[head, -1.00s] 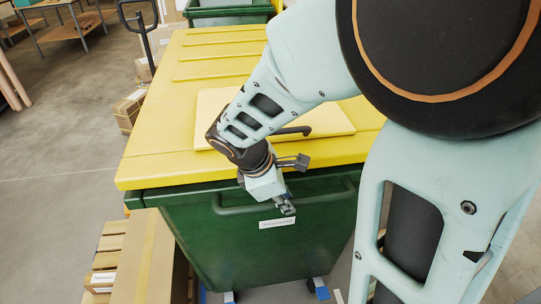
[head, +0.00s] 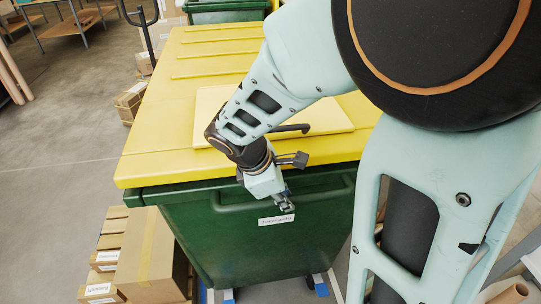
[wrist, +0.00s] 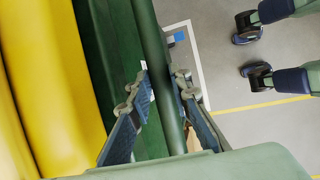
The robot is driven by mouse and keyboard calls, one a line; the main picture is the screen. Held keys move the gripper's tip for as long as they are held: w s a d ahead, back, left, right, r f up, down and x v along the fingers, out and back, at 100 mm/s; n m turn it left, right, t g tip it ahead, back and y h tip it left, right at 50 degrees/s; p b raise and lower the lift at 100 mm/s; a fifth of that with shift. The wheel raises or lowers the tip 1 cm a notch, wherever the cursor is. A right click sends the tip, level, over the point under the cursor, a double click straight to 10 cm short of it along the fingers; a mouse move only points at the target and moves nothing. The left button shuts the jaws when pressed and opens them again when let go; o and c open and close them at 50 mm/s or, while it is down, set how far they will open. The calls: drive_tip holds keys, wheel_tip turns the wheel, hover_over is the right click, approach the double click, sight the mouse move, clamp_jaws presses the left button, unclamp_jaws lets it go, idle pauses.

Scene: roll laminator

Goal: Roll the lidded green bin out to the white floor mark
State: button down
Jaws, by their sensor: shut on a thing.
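The green bin (head: 250,245) with its yellow lid (head: 165,145) shut fills the middle of the head view, its front facing me. My gripper (head: 284,204) is at the bin's front handle bar (head: 235,208), just below the lid edge. In the wrist view, the fingers of my gripper (wrist: 165,88) lie on both sides of the green bar (wrist: 152,50), shut on it. The white floor mark (wrist: 202,75) shows as a cornered line beside the bin in the wrist view. A white strip (head: 336,284) also shows by the bin's foot in the head view. The bin's far side is hidden.
A brown cardboard roll (head: 512,293) shows at lower right. A yellow floor line (wrist: 255,104) crosses open floor in the wrist view.

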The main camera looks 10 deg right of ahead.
idle(0.3)
drive_tip(key=c, duration=1.8)
unclamp_jaws()
drive_tip(key=shift+o, duration=0.2)
drive_tip(key=shift+a+r, duration=0.1)
drive_tip(key=shift+r, duration=0.2)
drive_tip(key=s+a+r, duration=0.2)
drive_tip(key=s+a, duration=0.1)
drive_tip(key=a, duration=0.3)
drive_tip(key=s+a+r, duration=0.2)
drive_tip(key=s+a, duration=0.1)
drive_tip(key=a, duration=0.3)
drive_tip(key=shift+a, duration=0.3)
drive_tip(key=shift+f, duration=0.1)
